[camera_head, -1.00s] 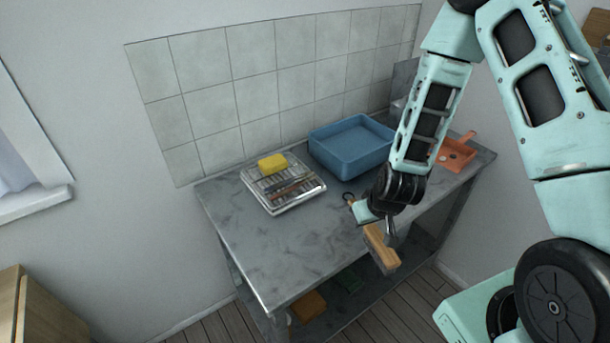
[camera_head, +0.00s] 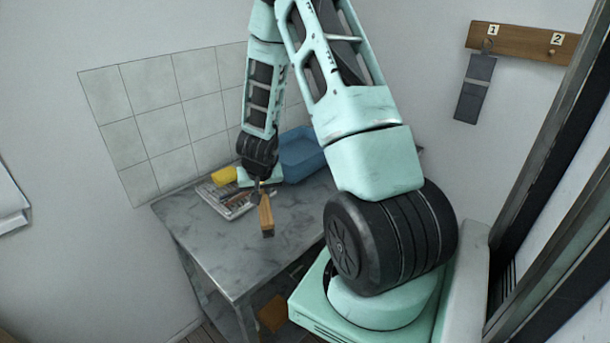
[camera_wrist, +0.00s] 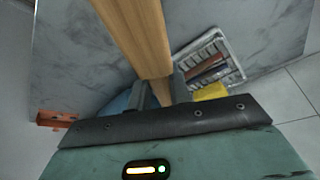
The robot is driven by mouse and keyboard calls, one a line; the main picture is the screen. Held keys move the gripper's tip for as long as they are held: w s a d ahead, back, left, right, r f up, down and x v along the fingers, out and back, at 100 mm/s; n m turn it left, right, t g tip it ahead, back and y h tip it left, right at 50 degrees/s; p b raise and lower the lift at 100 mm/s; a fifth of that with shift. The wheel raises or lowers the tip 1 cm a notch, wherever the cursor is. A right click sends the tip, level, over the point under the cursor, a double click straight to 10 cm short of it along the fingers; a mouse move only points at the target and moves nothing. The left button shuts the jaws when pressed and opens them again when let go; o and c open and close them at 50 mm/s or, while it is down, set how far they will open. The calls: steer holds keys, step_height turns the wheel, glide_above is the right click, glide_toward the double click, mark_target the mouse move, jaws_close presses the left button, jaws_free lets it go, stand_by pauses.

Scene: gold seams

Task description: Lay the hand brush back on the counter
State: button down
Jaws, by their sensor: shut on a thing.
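The hand brush (camera_head: 267,216) has a light wooden body. My gripper (camera_head: 258,184) is shut on it and holds it pointing down toward the front of the picture. In the wrist view the brush's wooden body (camera_wrist: 140,30) runs up from between my fingers (camera_wrist: 155,92). The grey marbled counter (camera_head: 215,250) lies below the brush. The brush appears to be above the counter top, but I cannot tell the exact gap. Its bristle side is mostly hidden in the wrist view.
A white ribbed tray (camera_wrist: 184,62) with slim tools lies behind the brush, with a yellow sponge (camera_head: 224,175) beside or on it. A blue basin (camera_head: 302,155) stands right of it. An orange item (camera_wrist: 58,118) lies farther off. The counter's front left is bare.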

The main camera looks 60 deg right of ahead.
steer(key=d+r+m, duration=0.2)
steer(key=d, duration=0.3)
steer(key=shift+m+g+h, duration=0.3)
steer(key=shift+g, duration=0.1)
steer(key=f+b, duration=0.5)
steer(key=shift+s+d+f, duration=0.1)
steer(key=shift+s+f, duration=0.05)
steer(key=shift+s, duration=0.05)
steer(key=shift+f+b, duration=1.35)
steer(key=shift+f, duration=0.75)
steer(key=shift+f, duration=0.2)
steer(key=c, duration=1.3)
jaws_free()
steer(key=shift+r, duration=0.1)
